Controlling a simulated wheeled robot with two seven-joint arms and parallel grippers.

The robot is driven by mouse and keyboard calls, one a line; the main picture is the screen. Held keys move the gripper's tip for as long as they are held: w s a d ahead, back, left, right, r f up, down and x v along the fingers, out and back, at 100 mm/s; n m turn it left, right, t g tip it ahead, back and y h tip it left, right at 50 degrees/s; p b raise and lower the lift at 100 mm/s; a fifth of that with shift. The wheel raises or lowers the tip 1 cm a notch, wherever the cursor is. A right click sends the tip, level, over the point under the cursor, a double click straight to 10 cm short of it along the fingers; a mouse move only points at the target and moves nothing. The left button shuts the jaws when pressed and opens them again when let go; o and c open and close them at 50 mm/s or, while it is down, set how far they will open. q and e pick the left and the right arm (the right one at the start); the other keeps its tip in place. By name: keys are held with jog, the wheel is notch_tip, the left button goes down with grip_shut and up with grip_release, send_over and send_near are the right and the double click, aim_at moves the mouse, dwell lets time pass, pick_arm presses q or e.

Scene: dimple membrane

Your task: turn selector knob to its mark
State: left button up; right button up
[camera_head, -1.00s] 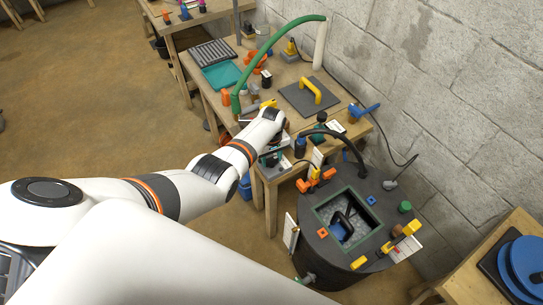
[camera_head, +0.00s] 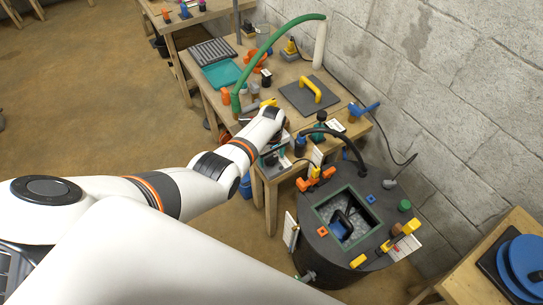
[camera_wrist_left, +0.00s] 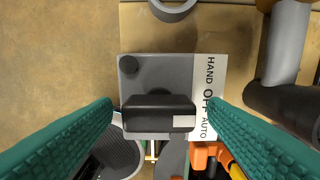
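The selector knob (camera_wrist_left: 158,113) is a black bar-shaped handle on a grey plate (camera_wrist_left: 185,72) in the left wrist view. A light stripe on its right end faces the white label strip (camera_wrist_left: 208,75), which reads HAND, OFF, AUTO. The stripe lies about level with the space between OFF and AUTO. My left gripper (camera_wrist_left: 162,106) is open, its green ribbed fingers on either side of the knob with a visible gap at each side. In the head view my left wrist mostly hides the knob. My right gripper is not in view.
A dark drum (camera_head: 320,257) with a square green-framed opening stands right of the bench (camera_head: 335,88). A grey plate with a yellow handle (camera_head: 311,91), a green arched hose (camera_head: 272,41) and a teal tray (camera_head: 221,74) are on the bench. A block wall closes the right side.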

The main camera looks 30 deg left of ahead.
aim_at(271, 158)
pick_arm(q)
jog(key=shift+r, duration=0.3)
notch_tip(271, 158, up, 11)
jog(key=p, duration=0.1)
jog(key=shift+r, duration=0.2)
jog(key=shift+s+f, duration=0.1)
dwell(0.5)
